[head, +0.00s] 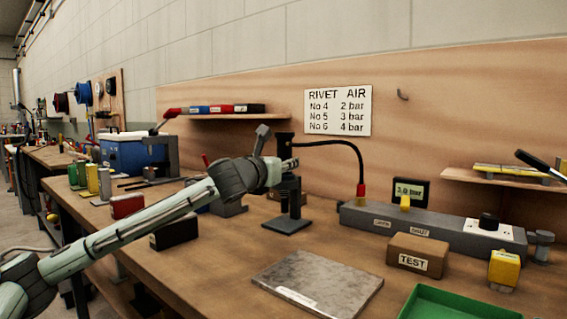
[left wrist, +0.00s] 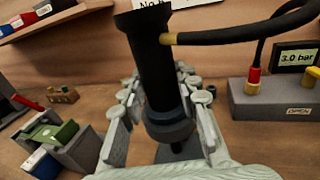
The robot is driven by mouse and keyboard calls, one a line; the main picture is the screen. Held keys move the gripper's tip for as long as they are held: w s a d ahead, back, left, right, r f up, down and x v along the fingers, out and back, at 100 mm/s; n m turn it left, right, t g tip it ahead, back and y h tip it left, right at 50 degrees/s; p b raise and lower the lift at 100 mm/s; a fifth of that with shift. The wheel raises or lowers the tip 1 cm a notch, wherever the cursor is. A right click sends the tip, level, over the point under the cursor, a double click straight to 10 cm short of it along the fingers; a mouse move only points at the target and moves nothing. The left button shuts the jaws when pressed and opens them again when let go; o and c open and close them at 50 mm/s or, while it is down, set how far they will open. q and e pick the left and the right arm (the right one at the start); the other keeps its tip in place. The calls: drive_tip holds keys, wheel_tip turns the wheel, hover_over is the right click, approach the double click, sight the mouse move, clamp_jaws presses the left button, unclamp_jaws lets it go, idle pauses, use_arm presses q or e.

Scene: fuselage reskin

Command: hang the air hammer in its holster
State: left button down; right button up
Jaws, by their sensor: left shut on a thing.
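The black air hammer (head: 285,146) is upright in my left gripper (head: 287,165), with a black hose running from its upper part to the grey air box. In the left wrist view the air hammer (left wrist: 158,65) stands between the two fingers of my left gripper (left wrist: 163,88), which are shut on it. A dark stand with a flat grey base (head: 287,226), which looks like the holster, is directly below the gripper on the bench. The hammer's lower end overlaps the stand, so I cannot tell whether it is inside or above it. My right gripper is not in view.
The grey air box (head: 425,232) with its 3.0 bar display (head: 410,192) is to the right. A TEST block (head: 416,256), a grey metal plate (head: 318,283) and a green tray (head: 455,303) lie in front. Several blocks and boxes stand at left.

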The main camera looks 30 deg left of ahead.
use_arm(q)
drive_tip(key=c, duration=1.1)
unclamp_jaws()
drive_tip(key=shift+r, duration=0.25)
drive_tip(key=shift+o, duration=0.3)
drive_tip(key=shift+f, duration=0.35)
drive_tip(key=s+d, duration=0.2)
drive_tip(key=s, duration=1)
drive_tip(key=shift+d+r, duration=0.15)
drive_tip(key=shift+r, duration=0.15)
